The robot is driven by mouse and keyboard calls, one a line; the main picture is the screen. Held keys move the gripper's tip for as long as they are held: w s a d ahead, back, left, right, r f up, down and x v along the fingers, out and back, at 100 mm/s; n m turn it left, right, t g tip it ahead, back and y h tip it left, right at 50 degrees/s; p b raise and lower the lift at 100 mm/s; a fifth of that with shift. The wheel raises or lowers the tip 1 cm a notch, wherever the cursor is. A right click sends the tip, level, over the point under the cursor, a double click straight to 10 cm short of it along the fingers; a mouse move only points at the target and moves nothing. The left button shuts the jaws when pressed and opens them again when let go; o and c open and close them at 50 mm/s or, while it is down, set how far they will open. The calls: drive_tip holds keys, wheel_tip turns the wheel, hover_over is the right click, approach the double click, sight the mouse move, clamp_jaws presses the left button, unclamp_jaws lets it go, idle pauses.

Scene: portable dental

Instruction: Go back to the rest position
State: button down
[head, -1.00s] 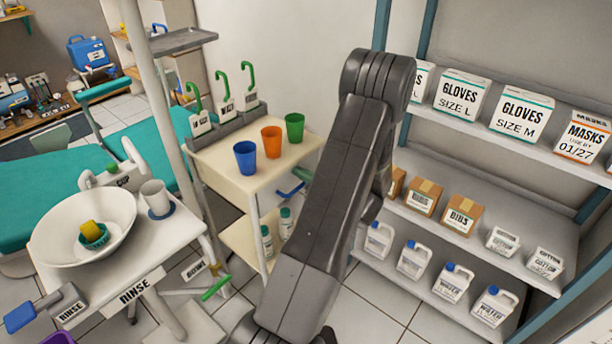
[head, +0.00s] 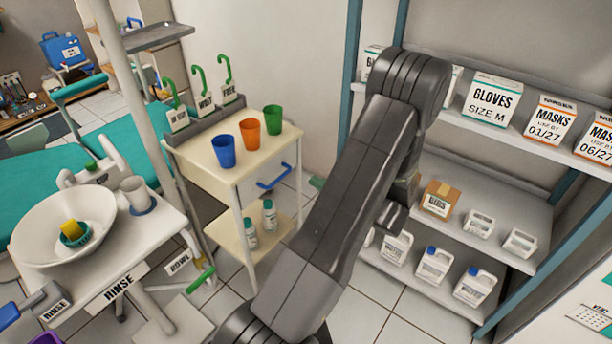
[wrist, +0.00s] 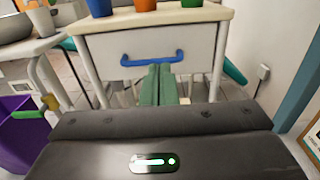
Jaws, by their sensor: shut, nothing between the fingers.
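My arm (head: 335,210) rises through the middle of the head view and bends at its top in front of the shelf unit. My gripper (wrist: 158,85) shows in the wrist view as two green fingers closed together with nothing between them. The fingers appear in front of the cart's drawer (wrist: 195,45) and its blue handle (wrist: 152,58); the gap to them is hard to judge. In the head view the arm covers most of the gripper.
The cream cart (head: 205,165) carries blue (head: 223,151), orange (head: 250,133) and green (head: 272,119) cups. Its drawer looks shut. The shelf unit (head: 480,175) with boxes and jugs stands right. A rinse table (head: 165,235) with a basin stands left. Some tiled floor (head: 355,315) is clear.

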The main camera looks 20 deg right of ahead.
sight(274, 161)
drive_tip(key=shift+s+d, duration=0.25)
drive_tip(key=shift+s, duration=0.1)
drive_tip(key=shift+w, duration=0.1)
drive_tip(key=x, duration=1.2)
drive_tip(key=shift+w+a+b, duration=0.2)
drive_tip(key=shift+a+b, duration=0.2)
drive_tip(key=shift+w+a, duration=0.3)
drive_tip(key=shift+w, duration=0.1)
